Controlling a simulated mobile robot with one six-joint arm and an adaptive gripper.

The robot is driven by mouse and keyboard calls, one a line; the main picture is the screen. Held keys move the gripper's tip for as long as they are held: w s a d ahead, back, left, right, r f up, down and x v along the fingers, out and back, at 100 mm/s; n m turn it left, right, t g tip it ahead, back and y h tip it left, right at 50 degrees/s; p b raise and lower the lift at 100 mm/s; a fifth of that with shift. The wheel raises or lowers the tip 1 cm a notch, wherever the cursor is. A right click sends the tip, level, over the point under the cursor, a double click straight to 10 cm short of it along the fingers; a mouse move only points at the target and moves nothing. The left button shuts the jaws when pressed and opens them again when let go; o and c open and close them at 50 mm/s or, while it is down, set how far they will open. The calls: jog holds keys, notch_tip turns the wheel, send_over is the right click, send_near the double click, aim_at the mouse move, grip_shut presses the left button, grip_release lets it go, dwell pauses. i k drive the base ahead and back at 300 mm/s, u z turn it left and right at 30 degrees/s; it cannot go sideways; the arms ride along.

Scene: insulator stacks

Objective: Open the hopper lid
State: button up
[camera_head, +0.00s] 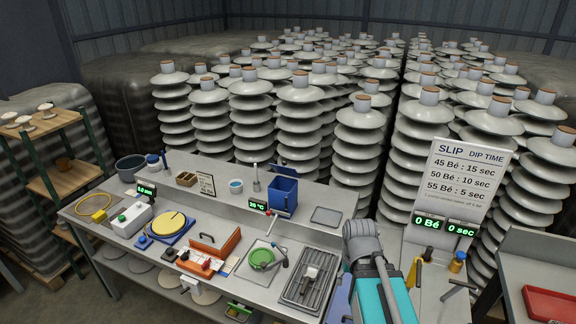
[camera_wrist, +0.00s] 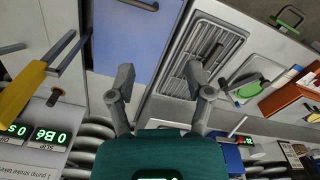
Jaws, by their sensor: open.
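A flat blue panel (camera_wrist: 128,45) with a metal bar handle (camera_wrist: 140,4) fills the upper left of the wrist view. It looks like the hopper lid, and it looks shut, but I cannot be sure of either. In the head view a strip of the panel (camera_head: 338,302) shows at the bottom, beside my teal arm, which hides the rest. My gripper (camera_wrist: 160,82) is open and empty in the wrist view. Its fingertips point at the panel's right part and the edge beside it. The handle is apart from the fingers. In the head view my fingers are hidden.
A grey grated tray (camera_head: 309,288) lies left of my arm, with a green bowl (camera_head: 262,258) and an orange box (camera_head: 212,252) further left. A yellow-handled tool (camera_head: 414,272) and a sign (camera_head: 458,185) stand to the right. Insulator stacks (camera_head: 300,110) crowd behind the bench.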

aim_at(290, 172)
jog(key=u, duration=0.05)
jog(key=k, duration=1.35)
jog(key=u, duration=0.25)
jog(key=i, duration=0.5)
jog(key=u, duration=0.4)
jog(key=i, duration=1.75)
jog(key=z, duration=0.7)
